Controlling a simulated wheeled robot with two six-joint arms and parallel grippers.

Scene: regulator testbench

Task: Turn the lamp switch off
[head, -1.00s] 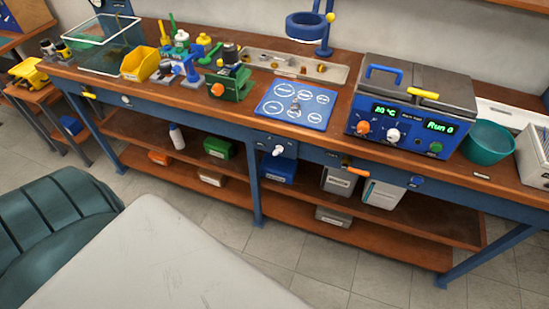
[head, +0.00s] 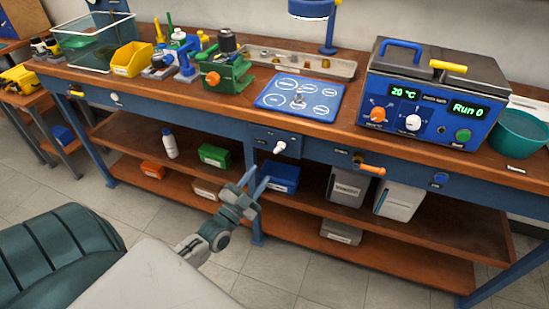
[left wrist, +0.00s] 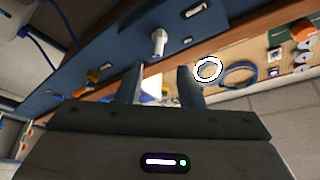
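A white lever-like switch (head: 280,147) sits on a blue panel on the bench's front rail; its small labels are too small to read, so I cannot confirm it is the lamp switch. It also shows in the left wrist view (left wrist: 158,38), beyond my fingertips. My right gripper is not in view.
An orange handle (head: 370,169) sticks out of the front rail to the right, with a blue button (head: 440,178) farther right. The bath unit (head: 430,95) stands on the bench. Below, the shelf holds a blue box (head: 281,176) and a green box (head: 214,155).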

